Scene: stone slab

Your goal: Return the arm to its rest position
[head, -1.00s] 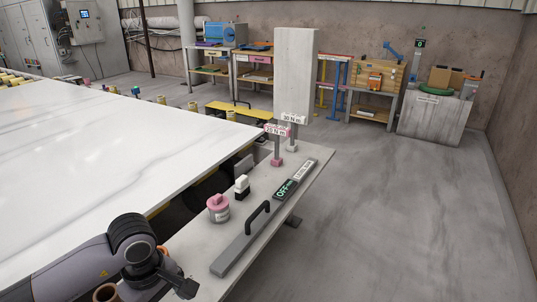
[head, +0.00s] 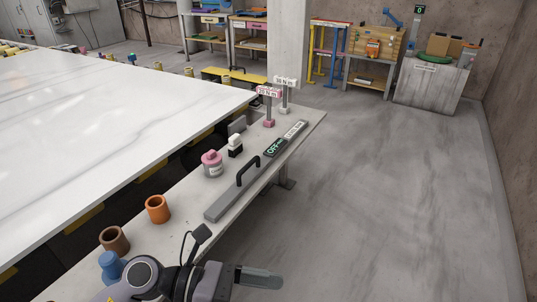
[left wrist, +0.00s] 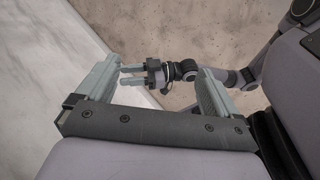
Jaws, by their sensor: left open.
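My left arm comes in from the left at the bottom edge of the head view. Its gripper (head: 262,278) points to the right, over the floor beside the narrow grey bench (head: 185,228). In the left wrist view the two fingers of my left gripper (left wrist: 155,75) stand wide apart with nothing between them. My right gripper (left wrist: 124,76) shows beyond them in the left wrist view, its arm reaching in from the right. Its two slim fingers are apart and look empty. My right arm is not in the head view.
The bench holds a brown cup (head: 115,240), an orange cup (head: 157,209), a blue item (head: 110,265), a pink-lidded jar (head: 212,163) and a handled bar (head: 232,201). The white slab (head: 95,130) lies left. The floor (head: 390,200) at right is clear.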

